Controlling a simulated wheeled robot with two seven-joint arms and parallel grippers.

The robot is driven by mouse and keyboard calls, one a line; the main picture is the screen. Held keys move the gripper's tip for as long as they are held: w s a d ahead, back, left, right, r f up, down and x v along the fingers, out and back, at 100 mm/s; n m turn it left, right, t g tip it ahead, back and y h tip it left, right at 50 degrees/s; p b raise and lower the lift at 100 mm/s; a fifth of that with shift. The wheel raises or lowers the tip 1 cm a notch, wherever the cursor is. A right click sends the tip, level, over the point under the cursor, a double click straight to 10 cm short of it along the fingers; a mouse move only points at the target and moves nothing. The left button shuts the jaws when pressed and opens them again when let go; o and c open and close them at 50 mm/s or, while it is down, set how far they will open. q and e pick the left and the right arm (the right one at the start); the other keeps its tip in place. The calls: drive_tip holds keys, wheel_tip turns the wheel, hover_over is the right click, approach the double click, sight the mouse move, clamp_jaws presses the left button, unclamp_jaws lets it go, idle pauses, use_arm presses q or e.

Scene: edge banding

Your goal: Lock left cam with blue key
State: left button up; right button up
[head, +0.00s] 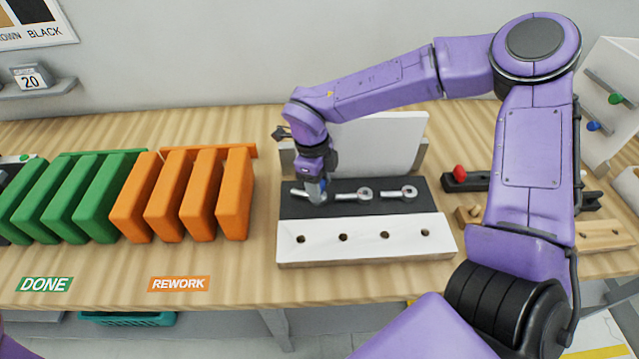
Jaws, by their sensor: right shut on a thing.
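The fixture on the table has a black strip (430,207) at the back and a white panel (365,243) with several holes in front. Metal cam pieces lie on the strip: the left cam (297,192), a middle one (353,195) and a right one (400,192). My right gripper (316,180) points down over the left cam, shut on a small grey-blue piece, the blue key (317,193). Its lower end is at the cam; whether it is seated or turned cannot be told. My left gripper is out of view.
Green panels (65,195) and orange panels (200,195) stand at the left. A white upright board (375,140) is behind the fixture. A red-knobbed black holder (460,173) and a rack (615,75) with green and blue knobs are at the right.

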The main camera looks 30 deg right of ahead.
drive_tip(key=shift+f+m+b, duration=0.15)
drive_tip(key=shift+m+b, duration=0.15)
drive_tip(key=shift+m, duration=0.7)
drive_tip(key=shift+m+y, duration=0.3)
drive_tip(key=shift+m, duration=1.1)
drive_tip(key=shift+b, duration=0.35)
drive_tip(key=shift+m, duration=0.6)
drive_tip(key=m+b, duration=0.1)
drive_tip(key=m, duration=0.2)
drive_tip(key=shift+y+b, duration=0.3)
drive_tip(key=shift+m, duration=0.3)
